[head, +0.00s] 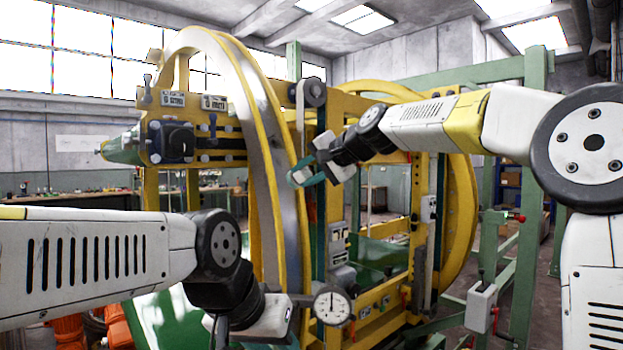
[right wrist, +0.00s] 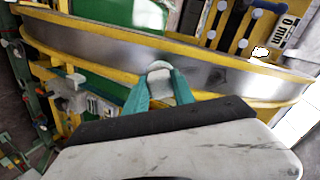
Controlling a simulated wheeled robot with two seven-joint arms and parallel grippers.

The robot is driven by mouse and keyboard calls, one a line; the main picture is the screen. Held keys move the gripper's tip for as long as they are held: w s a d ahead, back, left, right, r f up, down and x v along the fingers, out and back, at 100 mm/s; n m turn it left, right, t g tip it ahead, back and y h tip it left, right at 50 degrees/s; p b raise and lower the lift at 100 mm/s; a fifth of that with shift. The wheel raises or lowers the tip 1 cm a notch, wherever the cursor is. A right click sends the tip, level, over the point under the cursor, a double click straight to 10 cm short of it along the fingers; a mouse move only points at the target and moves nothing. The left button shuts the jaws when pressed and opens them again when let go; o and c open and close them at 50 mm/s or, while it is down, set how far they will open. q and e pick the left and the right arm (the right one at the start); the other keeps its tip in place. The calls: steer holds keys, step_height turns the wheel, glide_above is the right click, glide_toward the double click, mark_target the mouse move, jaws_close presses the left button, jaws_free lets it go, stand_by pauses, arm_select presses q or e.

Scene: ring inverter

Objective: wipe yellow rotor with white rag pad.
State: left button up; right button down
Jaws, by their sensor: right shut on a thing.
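The yellow rotor (head: 251,95) is a large upright ring with yellow rims and a grey metal band, left of centre in the head view. Its band crosses the right wrist view (right wrist: 108,55). My right gripper (head: 300,176) is at the ring's right side, with teal fingers shut on the white rag pad (right wrist: 159,69). The pad shows between the fingertips in front of the grey band; I cannot tell whether it touches. My left gripper (head: 302,299) is low in front of the ring, beside a round dial gauge (head: 332,306). Its fingers are not clear.
A green post (head: 531,150) and beam stand at the right. A second yellow ring (head: 462,220) is behind. Workbenches (head: 205,187) line the back wall.

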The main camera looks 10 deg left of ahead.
steer(key=shift+v, duration=0.95)
steer(key=shift+v, duration=1.5)
